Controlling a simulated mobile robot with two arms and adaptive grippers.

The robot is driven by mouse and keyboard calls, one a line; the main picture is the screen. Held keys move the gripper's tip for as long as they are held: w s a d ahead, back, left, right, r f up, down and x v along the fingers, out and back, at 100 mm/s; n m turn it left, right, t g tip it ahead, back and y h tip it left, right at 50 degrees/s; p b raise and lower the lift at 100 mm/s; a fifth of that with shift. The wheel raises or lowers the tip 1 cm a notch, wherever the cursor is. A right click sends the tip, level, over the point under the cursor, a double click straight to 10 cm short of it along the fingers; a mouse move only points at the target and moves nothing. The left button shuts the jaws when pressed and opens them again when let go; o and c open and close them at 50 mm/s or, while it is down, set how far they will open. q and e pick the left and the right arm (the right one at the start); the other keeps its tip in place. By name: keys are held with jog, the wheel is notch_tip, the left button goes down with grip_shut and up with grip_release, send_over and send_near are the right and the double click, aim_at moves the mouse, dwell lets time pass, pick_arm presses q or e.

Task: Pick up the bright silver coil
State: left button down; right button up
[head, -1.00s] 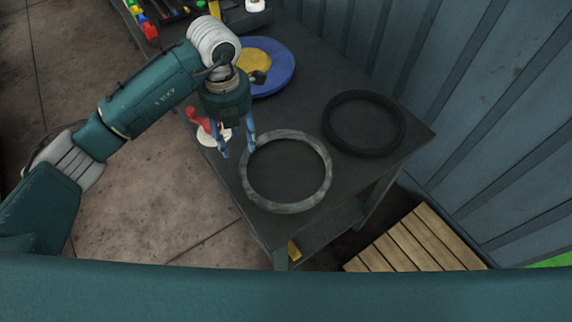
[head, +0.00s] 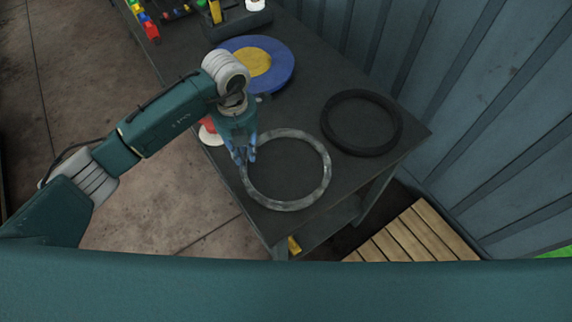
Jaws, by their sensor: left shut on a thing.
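The bright silver coil (head: 313,196) is a grey metallic ring lying on the dark table (head: 296,105) near its front edge. My left gripper (head: 245,160) is at the ring's upper-left rim, with its blue fingers closed on the rim. The ring looks flat on the table or very nearly so. The fingers and wrist hide a small part of the rim. My right gripper is not in view.
A black ring (head: 361,150) lies right of the silver coil. A blue disc with a yellow centre (head: 284,68) lies behind my gripper. A red and white object (head: 209,132) is partly hidden beside my wrist. A wooden slatted pallet (head: 420,232) is on the floor.

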pick_arm(q)
jog(key=shift+w+r, duration=0.1)
jog(key=shift+r, duration=0.1)
jog(key=shift+r, duration=0.5)
notch_tip(320, 180, up, 19)
jog(key=b, duration=0.3)
jog(key=shift+f, duration=0.15)
